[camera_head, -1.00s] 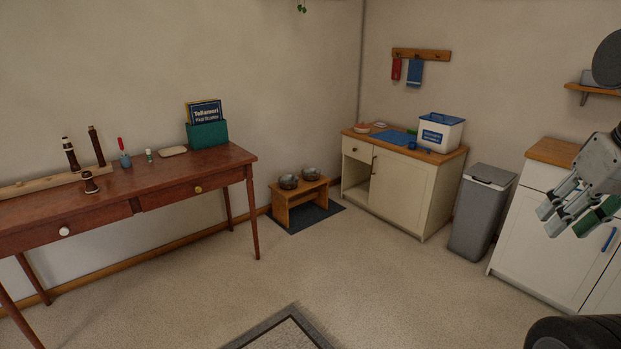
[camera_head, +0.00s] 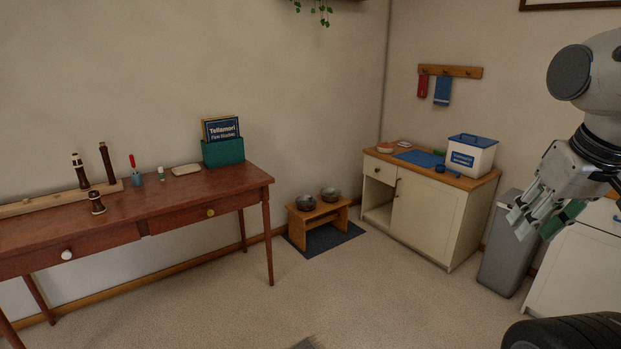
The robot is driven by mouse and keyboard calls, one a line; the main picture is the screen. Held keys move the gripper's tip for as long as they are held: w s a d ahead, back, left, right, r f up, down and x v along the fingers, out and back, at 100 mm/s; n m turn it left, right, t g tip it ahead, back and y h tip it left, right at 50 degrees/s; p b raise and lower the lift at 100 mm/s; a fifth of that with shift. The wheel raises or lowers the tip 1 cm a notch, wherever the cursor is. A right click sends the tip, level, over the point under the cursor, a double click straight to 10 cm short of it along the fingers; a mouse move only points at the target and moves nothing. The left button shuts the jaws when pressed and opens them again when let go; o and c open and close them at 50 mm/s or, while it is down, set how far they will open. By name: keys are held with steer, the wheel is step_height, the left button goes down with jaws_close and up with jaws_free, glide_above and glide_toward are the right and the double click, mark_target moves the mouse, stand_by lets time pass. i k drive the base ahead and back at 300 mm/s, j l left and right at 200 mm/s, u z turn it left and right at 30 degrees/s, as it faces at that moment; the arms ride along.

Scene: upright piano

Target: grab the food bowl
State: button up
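Two grey metal-looking bowls sit side by side in a low wooden feeding stand (camera_head: 320,212) on the floor by the wall: a left bowl (camera_head: 305,202) and a right bowl (camera_head: 331,194). I cannot see their contents or tell which is the food bowl. My gripper (camera_head: 525,222) is at the right edge, raised, far from the stand and in front of the bin and white cabinet. Its fingers look spread. A green piece shows against its lower side; I cannot tell what it is.
A dark mat (camera_head: 340,238) lies under the stand. A red-brown desk (camera_head: 220,186) stands left, a cream cabinet (camera_head: 427,215) right of the stand, and a grey bin (camera_head: 503,254) beyond. The carpet (camera_head: 370,295) in front is clear.

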mark_target(329, 195)
steer(key=i, duration=2.25)
steer(key=i+j, duration=0.1)
steer(key=i, duration=2.15)
steer(key=l+z, duration=0.05)
steer(key=l, duration=0.05)
